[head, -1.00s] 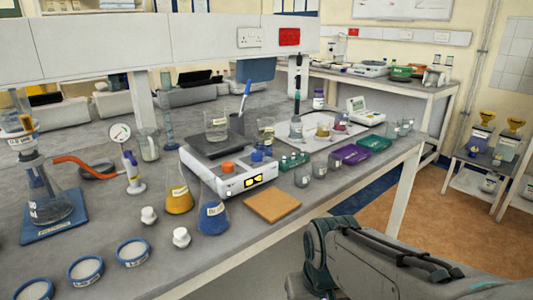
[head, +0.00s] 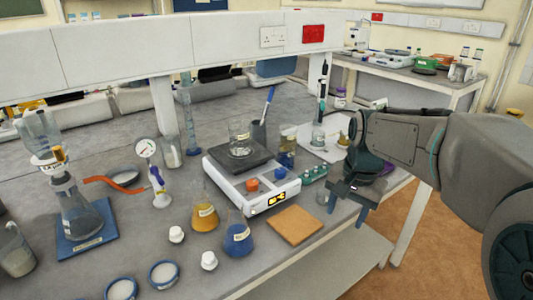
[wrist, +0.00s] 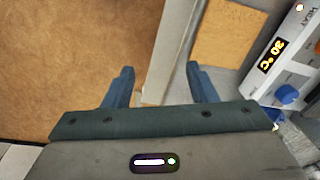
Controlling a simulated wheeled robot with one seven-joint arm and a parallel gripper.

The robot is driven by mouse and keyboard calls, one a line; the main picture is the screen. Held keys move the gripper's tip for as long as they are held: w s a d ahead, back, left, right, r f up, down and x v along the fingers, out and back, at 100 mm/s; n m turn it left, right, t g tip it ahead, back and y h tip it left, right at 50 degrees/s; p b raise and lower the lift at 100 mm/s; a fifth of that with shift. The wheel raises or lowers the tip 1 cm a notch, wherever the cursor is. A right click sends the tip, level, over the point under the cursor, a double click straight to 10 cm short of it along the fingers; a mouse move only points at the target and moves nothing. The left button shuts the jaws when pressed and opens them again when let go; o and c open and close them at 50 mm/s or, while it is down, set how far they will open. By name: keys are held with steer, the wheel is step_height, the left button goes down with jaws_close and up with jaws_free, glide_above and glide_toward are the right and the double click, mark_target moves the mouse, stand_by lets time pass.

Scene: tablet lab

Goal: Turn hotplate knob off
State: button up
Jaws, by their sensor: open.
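The white hotplate (head: 228,180) stands on the bench in the middle of the head view, with a dark top plate. A glass beaker (head: 240,145) is on that plate. Its front panel has an orange knob (head: 252,185), a blue knob (head: 280,173) and a lit display (head: 277,199). In the wrist view the display (wrist: 272,56) reads 30 °C, and the blue knob (wrist: 287,94) is at the right. My gripper (head: 348,201) is open and empty, to the right of the hotplate and apart from it. Its two fingers (wrist: 160,80) point over the bench edge.
A brown square board (head: 295,225) lies in front of the hotplate. A yellow flask (head: 204,212) and a blue flask (head: 238,235) stand close to its front left. Small green-capped bottles (head: 314,173) stand to its right, near my gripper.

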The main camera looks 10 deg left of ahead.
steer(key=w+a+r+m+p, duration=0.2)
steer(key=w+a+r+p, duration=0.5)
steer(key=a, duration=0.5)
steer(key=m+p, duration=0.2)
steer(key=p, duration=0.2)
glide_toward(252, 182)
steer(key=shift+g+h, duration=0.3)
steer(key=shift+g, duration=0.1)
steer(key=f, duration=0.3)
steer(key=f+p, duration=0.1)
steer(key=f, duration=0.1)
steer(key=w+f, duration=0.1)
steer(key=f, duration=0.2)
steer(key=shift+a+f+p, duration=0.3)
steer(key=shift+p, duration=0.05)
steer(key=shift+c, duration=0.3)
steer(key=c, duration=0.9)
